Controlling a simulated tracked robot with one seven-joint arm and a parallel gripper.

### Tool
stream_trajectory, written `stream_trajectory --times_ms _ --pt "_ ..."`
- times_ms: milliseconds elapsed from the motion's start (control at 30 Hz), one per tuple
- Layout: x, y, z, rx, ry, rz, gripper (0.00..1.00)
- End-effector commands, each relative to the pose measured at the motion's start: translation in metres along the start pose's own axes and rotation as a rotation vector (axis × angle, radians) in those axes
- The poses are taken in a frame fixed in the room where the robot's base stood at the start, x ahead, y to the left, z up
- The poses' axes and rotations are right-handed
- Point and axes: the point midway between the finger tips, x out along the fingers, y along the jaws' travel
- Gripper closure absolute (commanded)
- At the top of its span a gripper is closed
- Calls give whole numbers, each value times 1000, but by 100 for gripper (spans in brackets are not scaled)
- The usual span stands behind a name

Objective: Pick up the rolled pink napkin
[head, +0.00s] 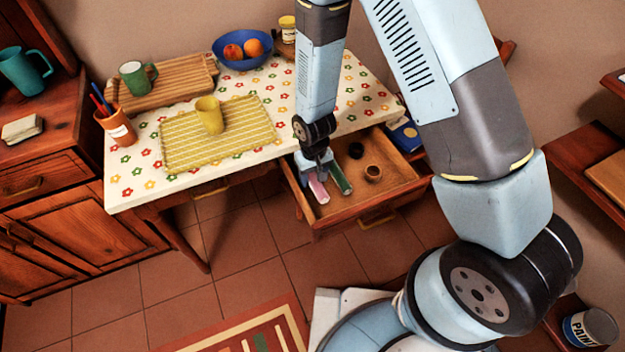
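The rolled pink napkin (319,190) lies in the open drawer (375,210), near its left wall. A rolled green napkin (340,179) lies beside it on the right. My gripper (317,172) points down into the drawer, right at the far end of the pink napkin, and hides that end. The fingers are small and dark here, so I cannot tell whether they are open, shut or touching the napkin.
The flowered table (150,185) above bears a yellow cup (210,115) on a yellow mat (250,133) and a blue bowl (222,47) of fruit.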

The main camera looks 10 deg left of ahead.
Motion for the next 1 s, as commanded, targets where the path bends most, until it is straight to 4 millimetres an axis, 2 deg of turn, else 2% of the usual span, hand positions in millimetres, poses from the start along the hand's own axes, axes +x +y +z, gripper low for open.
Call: stream_trajectory --times_ms 67,533,833,1000 --pt "0 0 0 0 0 0 52" --pt "0 0 0 1 0 0 96" --pt "-3 1 0 1 1 0 96" --pt "-18 1 -1 2 3 0 96"
